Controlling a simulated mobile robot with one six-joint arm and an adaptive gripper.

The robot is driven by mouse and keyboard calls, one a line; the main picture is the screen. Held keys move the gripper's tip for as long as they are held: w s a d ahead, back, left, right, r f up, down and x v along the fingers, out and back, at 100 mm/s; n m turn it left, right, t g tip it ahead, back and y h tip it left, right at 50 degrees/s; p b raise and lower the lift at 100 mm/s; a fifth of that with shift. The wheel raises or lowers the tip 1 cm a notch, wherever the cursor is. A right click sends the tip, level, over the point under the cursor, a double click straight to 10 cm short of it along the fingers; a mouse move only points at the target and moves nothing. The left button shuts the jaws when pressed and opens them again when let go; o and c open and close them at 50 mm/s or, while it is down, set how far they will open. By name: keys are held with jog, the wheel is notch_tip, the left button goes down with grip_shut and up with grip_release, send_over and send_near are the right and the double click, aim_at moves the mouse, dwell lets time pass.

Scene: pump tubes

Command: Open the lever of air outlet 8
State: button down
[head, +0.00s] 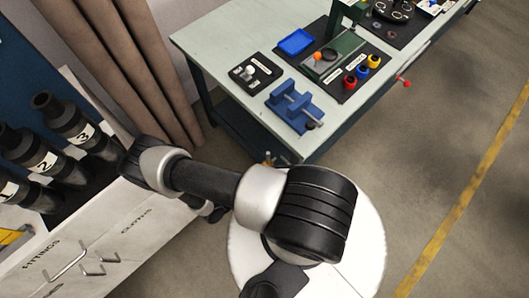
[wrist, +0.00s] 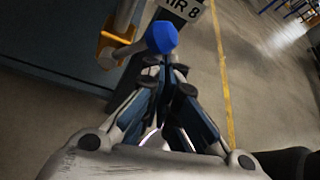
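In the wrist view, a lever with a round blue knob (wrist: 161,37) stands just beyond my fingertips. Its pale metal arm (wrist: 126,53) runs left from the knob toward a yellow-orange part (wrist: 112,42). A white plate reading "AIR 8" (wrist: 183,8) is behind the knob, partly cut off by the top edge. My gripper (wrist: 166,68) has its fingertips drawn together just below the knob, with nothing visible held between them. Contact with the knob cannot be told. In the head view my arm hides the gripper, and the blue knob is not visible.
In the head view, a workbench (head: 215,45) carries a blue vise (head: 293,106), a blue tray (head: 296,42) and black mats. A red knob (head: 405,83) juts from its right side. Numbered black tubes (head: 65,115) stand at left beside a curtain (head: 135,60). Floor is clear at right.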

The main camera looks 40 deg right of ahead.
jog(key=shift+w+r, duration=1.15)
jog(key=shift+w, duration=0.1)
jog(key=shift+w+r, duration=0.1)
jog(key=shift+w, duration=0.1)
